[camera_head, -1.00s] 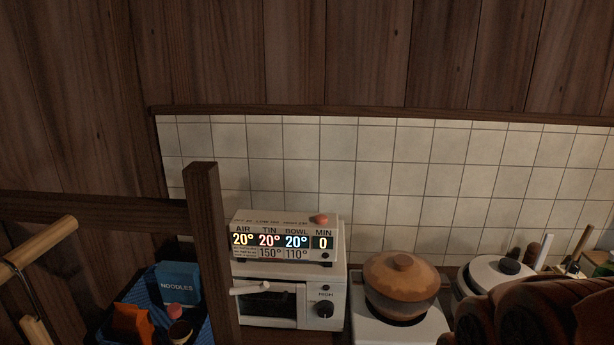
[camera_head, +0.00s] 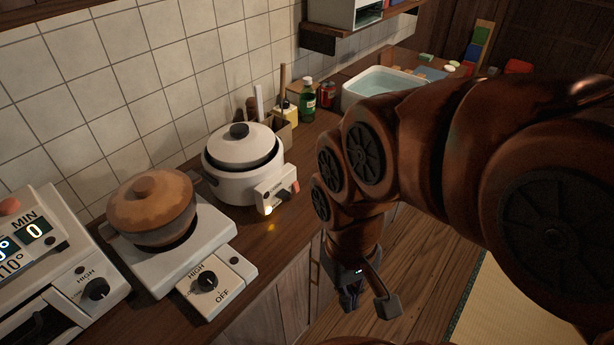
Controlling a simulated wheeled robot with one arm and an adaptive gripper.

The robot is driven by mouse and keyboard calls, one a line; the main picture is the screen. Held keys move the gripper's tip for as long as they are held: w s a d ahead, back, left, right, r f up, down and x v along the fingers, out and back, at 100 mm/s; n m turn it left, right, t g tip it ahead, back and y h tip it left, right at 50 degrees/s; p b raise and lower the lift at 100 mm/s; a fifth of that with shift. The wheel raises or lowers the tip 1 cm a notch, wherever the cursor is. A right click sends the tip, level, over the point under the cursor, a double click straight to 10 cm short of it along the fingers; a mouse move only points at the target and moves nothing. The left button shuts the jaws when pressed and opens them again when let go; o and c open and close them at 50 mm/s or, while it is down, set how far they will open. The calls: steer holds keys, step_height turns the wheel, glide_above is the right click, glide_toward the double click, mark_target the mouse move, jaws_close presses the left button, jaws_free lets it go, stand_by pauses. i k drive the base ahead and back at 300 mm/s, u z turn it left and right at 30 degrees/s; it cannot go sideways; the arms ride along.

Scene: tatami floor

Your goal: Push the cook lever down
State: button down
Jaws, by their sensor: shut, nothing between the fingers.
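A white rice cooker (camera_head: 240,185) with a white lid and dark knob stands on the counter in the middle of the head view. Its front carries a pale panel marked COOK (camera_head: 276,188), with a lit yellow lamp low at its left. A small reddish tab (camera_head: 296,187) at the panel's right end looks like the cook lever; its exact position is too small to tell. My gripper (camera_head: 368,302) is shut and empty, pointing down off the counter's front edge, to the right of and lower in the picture than the cooker, not touching it.
A stove (camera_head: 215,235) with a brown lidded pot (camera_head: 150,205) stands left of the cooker, beside the oven (camera_head: 60,285). A green bottle (camera_head: 307,100), a red can (camera_head: 328,95) and a water basin (camera_head: 380,85) are behind. Wooden floor (camera_head: 425,270) lies open before the counter.

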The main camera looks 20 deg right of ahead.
mark_target(283, 194)
steer(key=u, duration=1.8)
steer(key=k, duration=0.45)
steer(key=z, duration=0.25)
